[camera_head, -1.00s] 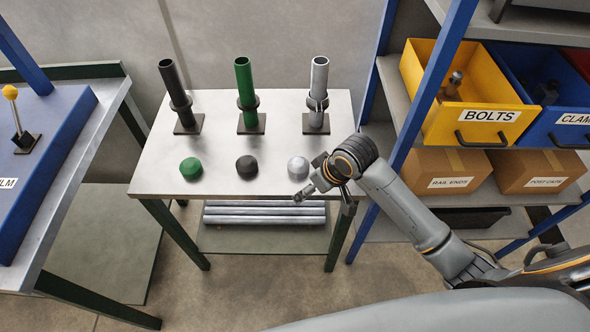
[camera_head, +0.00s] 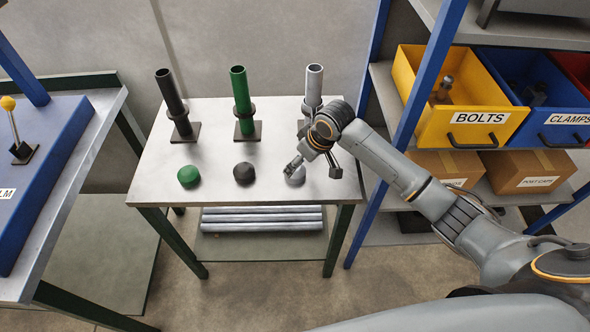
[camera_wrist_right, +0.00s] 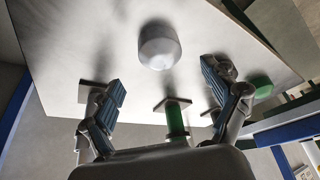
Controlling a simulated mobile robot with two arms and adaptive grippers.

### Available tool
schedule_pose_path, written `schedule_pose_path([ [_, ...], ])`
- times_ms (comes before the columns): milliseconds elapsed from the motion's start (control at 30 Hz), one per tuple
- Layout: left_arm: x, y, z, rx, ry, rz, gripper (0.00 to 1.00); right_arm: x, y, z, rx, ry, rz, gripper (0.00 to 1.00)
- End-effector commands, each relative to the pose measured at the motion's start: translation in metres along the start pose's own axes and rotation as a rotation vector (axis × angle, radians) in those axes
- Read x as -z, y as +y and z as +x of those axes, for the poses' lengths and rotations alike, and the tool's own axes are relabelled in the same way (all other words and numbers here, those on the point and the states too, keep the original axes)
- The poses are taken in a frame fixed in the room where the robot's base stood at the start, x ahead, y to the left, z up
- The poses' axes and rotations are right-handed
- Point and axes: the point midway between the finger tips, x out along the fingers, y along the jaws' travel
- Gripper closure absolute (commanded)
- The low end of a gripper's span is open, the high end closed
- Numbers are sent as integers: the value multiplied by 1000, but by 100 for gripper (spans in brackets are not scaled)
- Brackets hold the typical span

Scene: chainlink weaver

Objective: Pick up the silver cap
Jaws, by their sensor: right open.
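The silver cap (camera_head: 296,176) is a small light-grey dome on the front right of the metal table, partly hidden by my right gripper in the head view. My right gripper (camera_head: 313,169) is open and empty, over the table beside the cap. In the right wrist view the silver cap (camera_wrist_right: 159,46) lies ahead of the spread fingers (camera_wrist_right: 165,79), roughly centred between them, with a visible gap. I cannot tell the exact height above it. My left gripper is not in view.
A black cap (camera_head: 244,173) and a green cap (camera_head: 189,176) sit in a row to the left. Behind stand a black post (camera_head: 172,95), a green post (camera_head: 241,92) and a silver post (camera_head: 314,82). A shelf with a yellow bolts bin (camera_head: 462,105) is at right.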

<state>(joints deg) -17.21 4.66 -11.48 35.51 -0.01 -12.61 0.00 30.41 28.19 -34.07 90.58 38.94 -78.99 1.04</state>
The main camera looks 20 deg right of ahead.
Motion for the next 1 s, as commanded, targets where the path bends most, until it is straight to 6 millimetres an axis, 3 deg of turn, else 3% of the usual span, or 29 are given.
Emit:
schedule_pose_path([
  [400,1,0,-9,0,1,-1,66,-2,-2,49,0,-1,1,13],
  [667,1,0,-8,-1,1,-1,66,-3,-1,53,-2,1,-1,13],
  [700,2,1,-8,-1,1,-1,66,-3,-1,53,-2,1,-1,15],
  [1000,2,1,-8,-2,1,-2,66,-3,-1,53,-1,0,0,72],
])
